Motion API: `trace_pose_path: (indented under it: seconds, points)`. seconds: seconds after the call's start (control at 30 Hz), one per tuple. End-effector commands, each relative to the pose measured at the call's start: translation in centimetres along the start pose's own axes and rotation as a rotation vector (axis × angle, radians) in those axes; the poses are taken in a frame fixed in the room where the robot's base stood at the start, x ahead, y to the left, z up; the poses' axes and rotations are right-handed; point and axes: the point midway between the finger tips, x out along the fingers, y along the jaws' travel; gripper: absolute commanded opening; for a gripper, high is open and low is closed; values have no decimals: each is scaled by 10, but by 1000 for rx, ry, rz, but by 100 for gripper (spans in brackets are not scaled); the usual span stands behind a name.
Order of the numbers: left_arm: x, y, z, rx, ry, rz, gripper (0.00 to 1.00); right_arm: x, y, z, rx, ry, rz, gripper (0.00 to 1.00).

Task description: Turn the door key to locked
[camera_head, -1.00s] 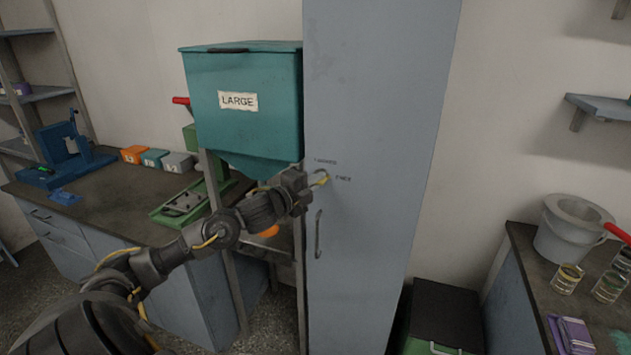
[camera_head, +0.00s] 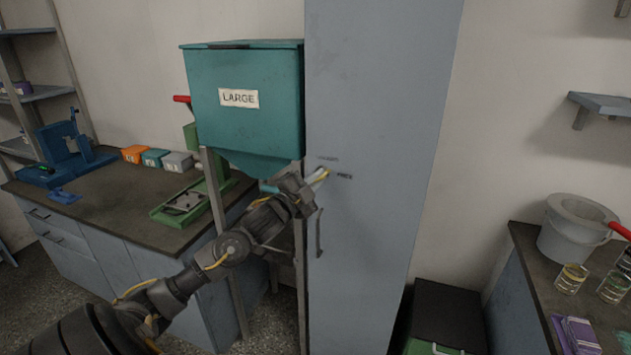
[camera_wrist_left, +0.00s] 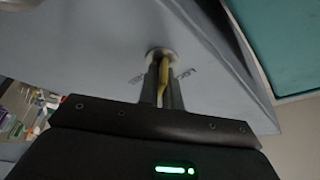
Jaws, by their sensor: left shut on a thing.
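The tall grey cabinet door (camera_head: 375,120) stands in the middle of the head view, with a handle (camera_head: 319,232) low on its left side. Above the handle is the key spot, with a small LOCKED label (camera_head: 327,158) above and a FREE label (camera_head: 344,176) to its right. My left gripper (camera_head: 319,179) is at the door there, tilted. In the left wrist view its two fingers are shut on the yellow key (camera_wrist_left: 163,82), in front of the round lock collar (camera_wrist_left: 160,54). The fingers hide much of the key, so its exact angle is hard to tell. My right gripper is not in view.
A teal hopper marked LARGE (camera_head: 245,110) stands left of the door, close above my left forearm. A workbench (camera_head: 110,205) is at the left. A counter with a grey bucket (camera_head: 573,230) is at the right. The door's front is otherwise clear.

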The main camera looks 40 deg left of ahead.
Motion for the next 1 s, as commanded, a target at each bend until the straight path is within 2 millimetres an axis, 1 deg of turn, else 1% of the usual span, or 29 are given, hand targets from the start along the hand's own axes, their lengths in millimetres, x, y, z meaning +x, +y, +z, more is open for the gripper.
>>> trace_pose_path:
  seconds: [0.37,0.7,1.0]
  points:
    - [0,-1,-1,-335,2,-140,0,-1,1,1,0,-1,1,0]
    - [0,-3,-2,-630,3,-265,0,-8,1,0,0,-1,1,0]
    - [0,-4,-2,-843,5,-355,0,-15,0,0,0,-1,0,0]
